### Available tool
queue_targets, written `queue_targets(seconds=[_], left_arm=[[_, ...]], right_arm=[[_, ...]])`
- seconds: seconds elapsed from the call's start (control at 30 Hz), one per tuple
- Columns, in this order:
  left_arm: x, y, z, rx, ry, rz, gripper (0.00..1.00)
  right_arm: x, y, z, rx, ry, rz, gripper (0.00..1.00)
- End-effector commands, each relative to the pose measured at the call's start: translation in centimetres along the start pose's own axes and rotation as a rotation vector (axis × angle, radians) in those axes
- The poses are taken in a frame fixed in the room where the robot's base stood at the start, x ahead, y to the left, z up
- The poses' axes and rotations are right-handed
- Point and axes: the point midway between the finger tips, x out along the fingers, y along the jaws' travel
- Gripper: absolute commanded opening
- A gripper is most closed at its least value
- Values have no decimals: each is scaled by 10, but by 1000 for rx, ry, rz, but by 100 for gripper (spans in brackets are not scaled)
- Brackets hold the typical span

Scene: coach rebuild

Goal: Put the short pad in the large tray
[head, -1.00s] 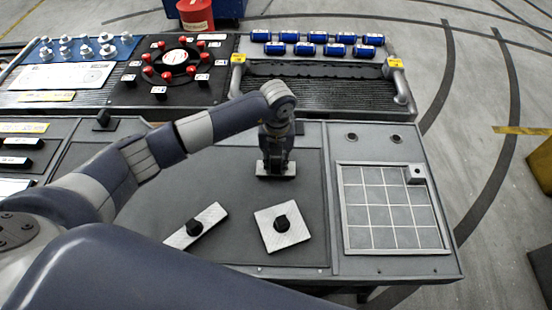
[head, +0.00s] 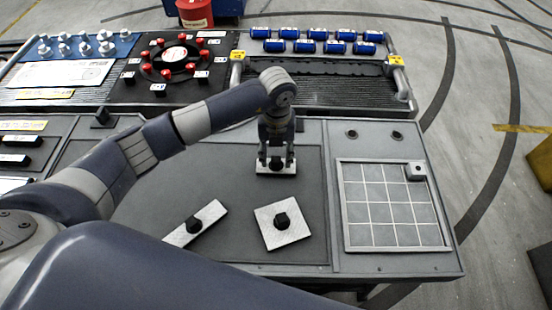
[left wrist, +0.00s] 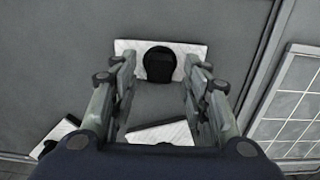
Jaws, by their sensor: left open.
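A short pale pad (head: 265,171) with a black knob lies on the dark panel, below my left gripper (head: 276,161). In the left wrist view the short pad (left wrist: 130,48) lies crosswise, and its black knob (left wrist: 159,64) shows between the fingertips. My left gripper is open, with one finger on each side of the knob; I cannot tell whether they touch it. The tray with a white grid (head: 385,212) is at the right, empty in its squares except for a small grey block with a dark spot in its far right corner. My right gripper is not in view.
A square pad (head: 267,218) and a long narrow pad (head: 213,212), each with a black knob, lie nearer on the panel. A black rack bar with a yellow-labelled handle (head: 397,75) and several blue cylinders (head: 311,46) stand behind. The panel between pads is clear.

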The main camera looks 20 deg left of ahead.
Motion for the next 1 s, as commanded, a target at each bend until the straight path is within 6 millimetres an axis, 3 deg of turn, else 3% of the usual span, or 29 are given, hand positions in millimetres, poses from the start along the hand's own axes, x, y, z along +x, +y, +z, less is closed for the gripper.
queue_targets(seconds=[0.3, 0.5, 1.0], left_arm=[[-67, 0, 2, 0, -6, -2, 43], [-92, 0, 1, -1, -3, 0, 43], [-99, 0, 0, -1, -1, 0, 43]], right_arm=[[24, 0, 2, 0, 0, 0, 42], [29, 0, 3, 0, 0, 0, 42], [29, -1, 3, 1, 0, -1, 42]])
